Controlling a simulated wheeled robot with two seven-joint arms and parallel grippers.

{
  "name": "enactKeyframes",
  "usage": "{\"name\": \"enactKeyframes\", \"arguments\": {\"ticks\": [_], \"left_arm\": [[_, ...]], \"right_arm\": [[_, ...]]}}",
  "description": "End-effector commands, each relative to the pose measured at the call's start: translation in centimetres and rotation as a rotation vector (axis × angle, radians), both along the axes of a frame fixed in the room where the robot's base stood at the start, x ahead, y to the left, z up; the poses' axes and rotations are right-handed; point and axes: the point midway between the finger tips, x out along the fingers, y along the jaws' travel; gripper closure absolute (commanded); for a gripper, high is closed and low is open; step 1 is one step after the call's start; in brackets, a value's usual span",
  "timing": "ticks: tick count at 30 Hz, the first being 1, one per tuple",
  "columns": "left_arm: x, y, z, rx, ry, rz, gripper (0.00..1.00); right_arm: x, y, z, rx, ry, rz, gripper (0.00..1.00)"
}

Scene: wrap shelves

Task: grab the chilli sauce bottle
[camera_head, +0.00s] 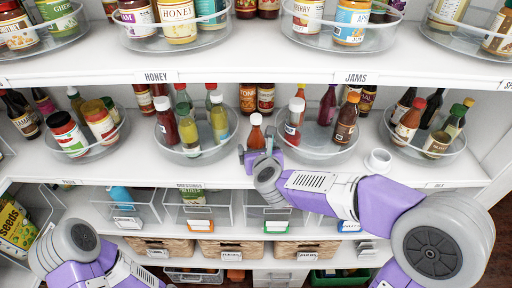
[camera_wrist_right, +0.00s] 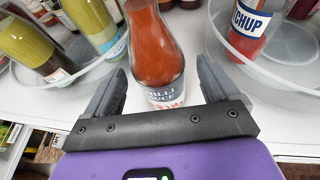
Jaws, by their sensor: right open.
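The chilli sauce bottle (camera_head: 256,132) stands upright on the middle shelf, near its front edge, between two clear round trays. It has red sauce, a white cap and a dark label. In the right wrist view the bottle (camera_wrist_right: 155,55) stands between the two fingers of my right gripper (camera_wrist_right: 160,92). That gripper is open, with a gap on each side of the bottle. In the head view my right gripper (camera_head: 256,157) is at the shelf edge just in front of the bottle. My left arm shows at the lower left; its gripper is not visible.
A clear tray (camera_head: 196,155) with several bottles stands left of the bottle. Another tray (camera_head: 318,155) with a ketchup bottle (camera_wrist_right: 252,28) stands right. The upper shelf (camera_head: 250,68) overhangs; bins and baskets fill the shelves below.

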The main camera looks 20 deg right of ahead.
Motion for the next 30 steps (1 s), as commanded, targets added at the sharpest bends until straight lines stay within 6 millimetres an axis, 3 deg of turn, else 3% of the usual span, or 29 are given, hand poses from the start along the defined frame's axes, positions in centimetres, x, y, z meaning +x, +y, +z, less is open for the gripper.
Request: {"name": "enactKeyframes", "arguments": {"ticks": [5,13,27,30], "left_arm": [[0.0,0.0,0.2,0.000,-0.001,0.000,1.00],[0.0,0.0,0.2,0.000,-0.001,0.000,1.00],[0.0,0.0,0.2,0.000,-0.001,0.000,1.00],[0.0,0.0,0.2,0.000,-0.001,0.000,1.00]], "right_arm": [[1.7,-0.2,-0.7,0.001,0.001,-0.001,0.12],[1.9,-0.2,-0.8,0.001,0.000,0.000,0.12],[1.9,-0.1,-0.8,0.000,0.000,0.001,0.83],[1.9,-0.1,-0.6,0.000,-0.003,0.001,0.83]]}}
